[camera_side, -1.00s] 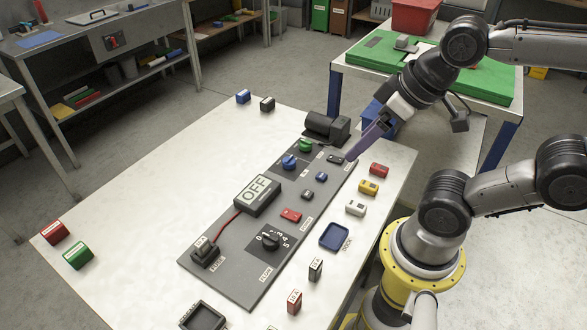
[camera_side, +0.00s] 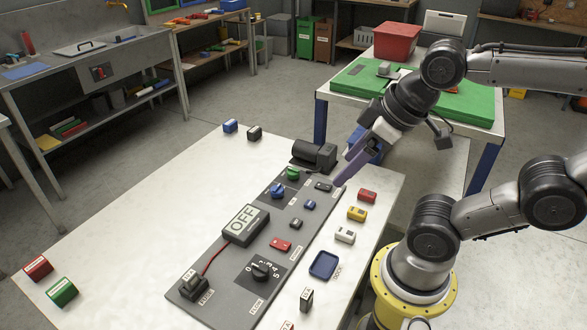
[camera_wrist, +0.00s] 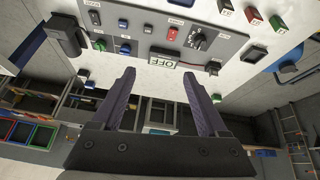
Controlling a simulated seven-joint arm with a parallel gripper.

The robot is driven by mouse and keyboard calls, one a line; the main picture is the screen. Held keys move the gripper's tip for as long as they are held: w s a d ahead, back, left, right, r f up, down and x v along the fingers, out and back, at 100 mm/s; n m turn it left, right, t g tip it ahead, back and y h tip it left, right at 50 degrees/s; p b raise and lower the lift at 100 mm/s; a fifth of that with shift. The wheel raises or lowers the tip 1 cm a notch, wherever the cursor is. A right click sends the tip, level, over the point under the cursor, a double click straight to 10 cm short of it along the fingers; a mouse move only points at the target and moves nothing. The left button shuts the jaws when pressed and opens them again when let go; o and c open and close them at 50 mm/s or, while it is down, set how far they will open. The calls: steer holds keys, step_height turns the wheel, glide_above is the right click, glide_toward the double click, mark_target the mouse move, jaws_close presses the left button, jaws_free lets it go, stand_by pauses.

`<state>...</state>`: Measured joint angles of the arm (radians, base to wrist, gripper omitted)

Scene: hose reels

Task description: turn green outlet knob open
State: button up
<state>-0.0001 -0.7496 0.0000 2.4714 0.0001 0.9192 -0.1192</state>
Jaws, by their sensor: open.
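The green knob (camera_side: 293,173) is on the far end of the dark grey panel (camera_side: 208,297), near a black block. It also shows at the upper left in the wrist view (camera_wrist: 99,45). A blue knob (camera_side: 277,190) is close beside it. My gripper (camera_side: 340,182) is to the right of the green knob in the side view, with its purple fingers slanting down beside the panel's right edge. In the wrist view my gripper (camera_wrist: 158,73) is open, with nothing between the fingers. The green knob lies beyond the left fingertip there, apart from it. Its exact turn is too small to read.
The black block (camera_side: 314,155) stands at the panel's far end. The OFF display (camera_side: 245,225), a numbered black dial (camera_side: 262,270) and small coloured blocks are nearby. Red (camera_side: 367,195) and yellow blocks (camera_side: 357,213) sit right of the panel. The white tabletop's left part is mostly clear.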

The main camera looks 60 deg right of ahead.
steer(key=w+d+r+n, duration=0.2)
steer(key=w+r, duration=0.3)
steer(key=w, duration=0.3)
steer(key=m+g, duration=0.1)
steer(key=g, duration=0.5)
glide_above(294, 169)
step_height(294, 169, down, 15)
step_height(294, 169, down, 13)
steer(key=shift+a+f, duration=0.1)
jaws_close()
